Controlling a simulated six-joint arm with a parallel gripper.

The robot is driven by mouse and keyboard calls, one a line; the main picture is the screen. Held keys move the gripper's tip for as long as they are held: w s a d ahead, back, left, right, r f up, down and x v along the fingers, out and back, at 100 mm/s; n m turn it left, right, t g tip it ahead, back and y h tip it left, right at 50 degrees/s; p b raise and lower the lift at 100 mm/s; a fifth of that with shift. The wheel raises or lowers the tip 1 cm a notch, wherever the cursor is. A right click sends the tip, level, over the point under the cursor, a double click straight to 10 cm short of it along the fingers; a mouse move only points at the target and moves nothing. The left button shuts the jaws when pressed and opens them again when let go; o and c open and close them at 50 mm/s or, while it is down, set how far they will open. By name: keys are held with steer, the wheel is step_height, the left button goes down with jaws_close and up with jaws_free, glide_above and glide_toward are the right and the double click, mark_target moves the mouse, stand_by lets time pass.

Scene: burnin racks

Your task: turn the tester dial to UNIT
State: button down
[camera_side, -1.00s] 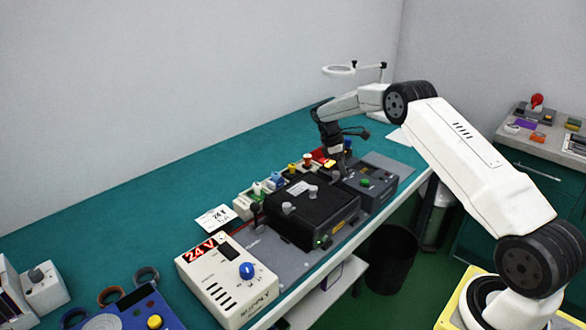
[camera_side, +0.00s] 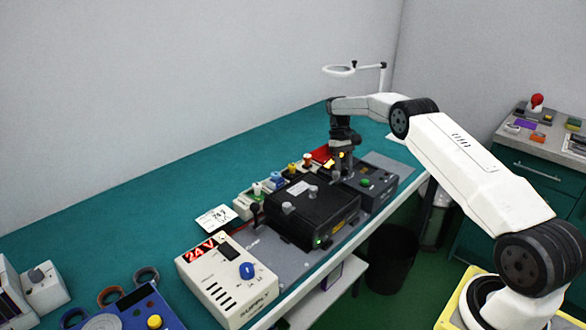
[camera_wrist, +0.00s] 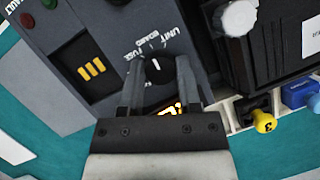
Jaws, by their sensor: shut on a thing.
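The tester (camera_side: 384,187) is a dark grey box at the right end of the black unit in the side view. It also fills the upper left of the wrist view (camera_wrist: 60,50). Its round black dial (camera_wrist: 155,68) has a white pointer mark, with the printed words UNIT, FUSE and BOARD beyond it. Which word the mark points to I cannot tell. My gripper (camera_wrist: 157,75) has its two fingers shut on the dial, one on each side. In the side view my gripper (camera_side: 342,170) points down at the tester's left part and hides the dial.
The black unit (camera_side: 310,215) with grey knobs stands right beside the tester. Yellow, blue and white plugs (camera_side: 277,180) line the back. A cream 24 V supply (camera_side: 225,280) stands front left. A red piece (camera_side: 322,154) lies behind my gripper.

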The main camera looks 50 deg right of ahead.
steer(key=m, duration=0.2)
steer(key=m+t+y, duration=0.1)
steer(key=m, duration=0.1)
steer(key=shift+s+m+y, duration=0.1)
steer(key=shift+m+y, duration=0.2)
steer(key=shift+m+t+y, duration=0.3)
steer(key=shift+m+t, duration=0.2)
steer(key=shift+m, duration=1)
steer(key=shift+c, duration=1.5)
jaws_free()
steer(key=shift+d+r, duration=0.1)
steer(key=v, duration=0.7)
steer(key=shift+r, duration=0.3)
steer(key=shift+d, duration=0.1)
